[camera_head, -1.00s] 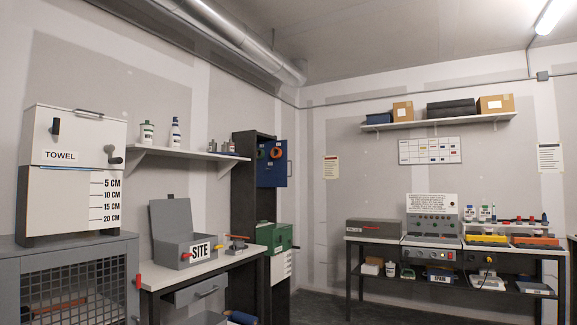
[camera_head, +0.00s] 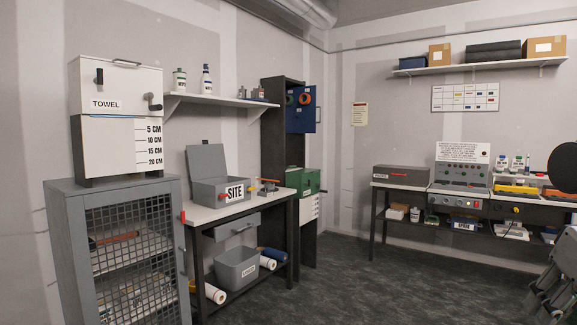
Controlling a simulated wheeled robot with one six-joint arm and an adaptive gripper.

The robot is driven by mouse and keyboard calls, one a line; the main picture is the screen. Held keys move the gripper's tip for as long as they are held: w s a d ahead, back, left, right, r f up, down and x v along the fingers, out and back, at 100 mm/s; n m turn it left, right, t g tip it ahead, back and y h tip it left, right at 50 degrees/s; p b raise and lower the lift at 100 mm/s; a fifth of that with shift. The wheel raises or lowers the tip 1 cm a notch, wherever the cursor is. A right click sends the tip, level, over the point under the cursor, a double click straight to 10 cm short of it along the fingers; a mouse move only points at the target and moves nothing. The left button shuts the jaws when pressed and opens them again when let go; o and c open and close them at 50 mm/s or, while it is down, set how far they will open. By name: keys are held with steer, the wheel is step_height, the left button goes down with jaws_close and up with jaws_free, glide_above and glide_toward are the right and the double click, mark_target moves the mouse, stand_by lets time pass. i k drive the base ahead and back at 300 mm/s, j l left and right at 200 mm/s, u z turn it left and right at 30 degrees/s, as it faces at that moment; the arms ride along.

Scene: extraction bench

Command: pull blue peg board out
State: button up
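The blue peg board (camera_head: 301,108) is at the upper part of a tall dark cabinet (camera_head: 269,122) in the back corner, in the head view. It is a flat blue panel with an orange ring and a green ring on it, and a small handle shows at its right edge. It stands out past the cabinet's right side; how far it is pulled out I cannot tell. My gripper is not clearly in view. A dark disc at the right edge may be part of my arm.
A bench with an open grey SITE box (camera_head: 221,190) stands left of the cabinet. Left of that is a mesh-door cabinet (camera_head: 62,230) with a white TOWEL unit (camera_head: 92,80). Grey folded shapes (camera_head: 552,283) are at the lower right. The middle floor (camera_head: 370,290) is clear.

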mark_target(301, 118)
steer(key=i, duration=4.25)
steer(key=j+u, duration=0.05)
steer(key=j, duration=0.15)
